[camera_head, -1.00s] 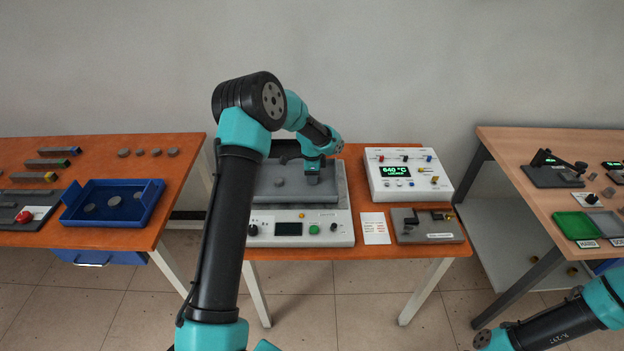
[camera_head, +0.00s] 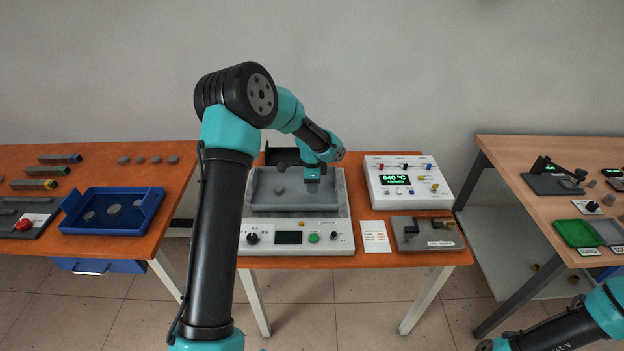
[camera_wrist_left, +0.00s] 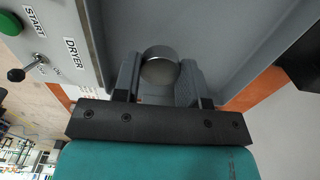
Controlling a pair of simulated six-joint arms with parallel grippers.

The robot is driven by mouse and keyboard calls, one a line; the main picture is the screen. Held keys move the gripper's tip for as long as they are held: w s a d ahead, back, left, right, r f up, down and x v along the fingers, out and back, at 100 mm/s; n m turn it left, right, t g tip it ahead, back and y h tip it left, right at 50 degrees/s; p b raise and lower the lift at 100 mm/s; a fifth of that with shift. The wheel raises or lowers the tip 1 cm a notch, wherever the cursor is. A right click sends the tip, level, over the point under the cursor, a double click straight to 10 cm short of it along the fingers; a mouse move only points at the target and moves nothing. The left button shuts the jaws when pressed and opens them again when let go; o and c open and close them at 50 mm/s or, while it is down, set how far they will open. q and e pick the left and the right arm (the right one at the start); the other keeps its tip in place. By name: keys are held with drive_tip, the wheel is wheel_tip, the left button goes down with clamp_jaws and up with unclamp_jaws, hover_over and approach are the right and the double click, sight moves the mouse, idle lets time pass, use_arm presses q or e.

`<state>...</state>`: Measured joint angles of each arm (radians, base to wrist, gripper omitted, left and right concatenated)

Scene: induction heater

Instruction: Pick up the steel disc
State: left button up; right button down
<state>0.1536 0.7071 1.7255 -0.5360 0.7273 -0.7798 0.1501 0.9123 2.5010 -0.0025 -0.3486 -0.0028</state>
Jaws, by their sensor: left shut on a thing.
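My left gripper (camera_head: 313,184) reaches down into the right part of the grey tray (camera_head: 262,205) of the dryer on the middle table. In the left wrist view its two fingers (camera_wrist_left: 158,82) are shut on a steel disc (camera_wrist_left: 160,70), a short grey cylinder. The fingers hide that disc in the head view. Another grey disc (camera_head: 279,190) lies in the tray to the left of the gripper. Of my right arm only links show at the bottom right; its gripper is out of view.
The dryer's panel (camera_head: 290,238) is in front of the tray. A white box (camera_head: 408,182) with a green display stands to the right. On the left table are a blue tray (camera_head: 150,207) with several discs and more loose discs (camera_head: 155,160). The tray walls stand close around the gripper.

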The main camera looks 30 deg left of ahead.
use_arm(q)
drive_tip(key=s+d, duration=0.2)
drive_tip(key=s, duration=0.1)
drive_tip(key=s+d, duration=0.2)
drive_tip(key=s, duration=0.1)
drive_tip(key=s+d+r, duration=0.1)
drive_tip(key=s+d, duration=0.1)
drive_tip(key=s, duration=0.2)
drive_tip(key=shift+d, duration=0.1)
